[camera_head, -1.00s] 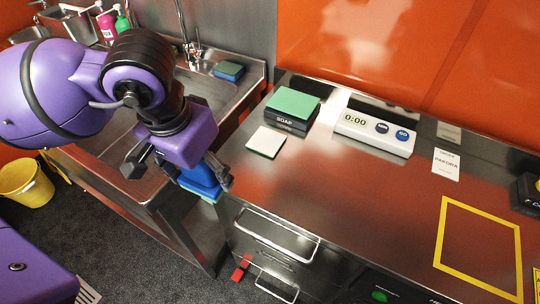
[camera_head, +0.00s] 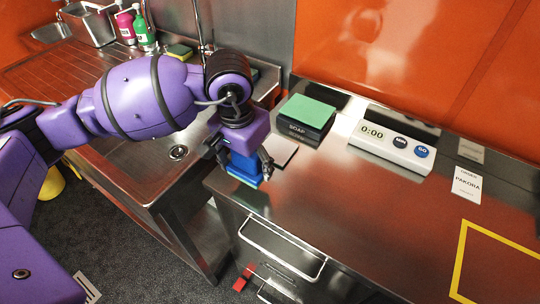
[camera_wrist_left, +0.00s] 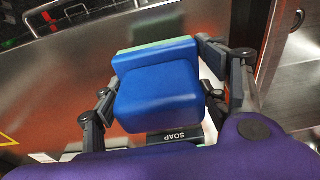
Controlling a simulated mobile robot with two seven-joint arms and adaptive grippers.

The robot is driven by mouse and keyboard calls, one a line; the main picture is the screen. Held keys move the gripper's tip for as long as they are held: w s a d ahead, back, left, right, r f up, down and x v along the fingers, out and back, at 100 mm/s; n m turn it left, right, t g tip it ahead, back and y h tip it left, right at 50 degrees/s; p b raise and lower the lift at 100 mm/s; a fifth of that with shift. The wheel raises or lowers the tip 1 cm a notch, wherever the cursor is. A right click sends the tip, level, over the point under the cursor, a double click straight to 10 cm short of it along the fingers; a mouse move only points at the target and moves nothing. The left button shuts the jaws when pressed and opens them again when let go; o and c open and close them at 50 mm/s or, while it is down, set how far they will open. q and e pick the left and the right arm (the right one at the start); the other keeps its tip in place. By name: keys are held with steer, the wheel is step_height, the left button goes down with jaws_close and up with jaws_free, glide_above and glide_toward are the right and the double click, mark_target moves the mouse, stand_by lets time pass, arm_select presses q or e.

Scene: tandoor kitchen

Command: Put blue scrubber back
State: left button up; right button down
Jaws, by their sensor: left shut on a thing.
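My left gripper (camera_head: 245,163) is shut on the blue scrubber (camera_head: 243,173), one finger on each side. It hangs over the front left part of the steel counter, near the sink edge. In the left wrist view the scrubber (camera_wrist_left: 157,95) is a thick blue block with a thin green layer along its far side. The black soap holder (camera_head: 298,130), marked SOAP and topped by a green pad (camera_head: 307,110), stands behind and to the right of the gripper. A flat white square (camera_head: 283,150) lies just beside the gripper, partly hidden by it. My right gripper is not in view.
The sink (camera_head: 150,165) lies to the left, under my arm. A white timer (camera_head: 392,142) and a PAKORA card (camera_head: 467,184) stand right of the soap holder. A yellow frame (camera_head: 463,255) marks the counter's right part. The counter's middle is clear.

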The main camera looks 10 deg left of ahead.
mark_target(252, 170)
arm_select(q)
steer(key=shift+w+d+f, duration=0.1)
steer(key=shift+w+f, duration=0.3)
steer(key=shift+f, duration=0.1)
step_height(252, 170, down, 4)
steer(key=shift+w+r, duration=0.15)
steer(key=shift+r, duration=0.05)
steer(key=shift+f, duration=0.25)
steer(key=o, duration=1.1)
steer(key=shift+r, duration=0.1)
steer(key=shift+r, duration=0.3)
steer(key=r, duration=0.4)
steer(key=s+r, duration=0.1)
steer(key=r, duration=0.6)
steer(key=shift+s+a+r, duration=0.2)
steer(key=shift+r, duration=0.15)
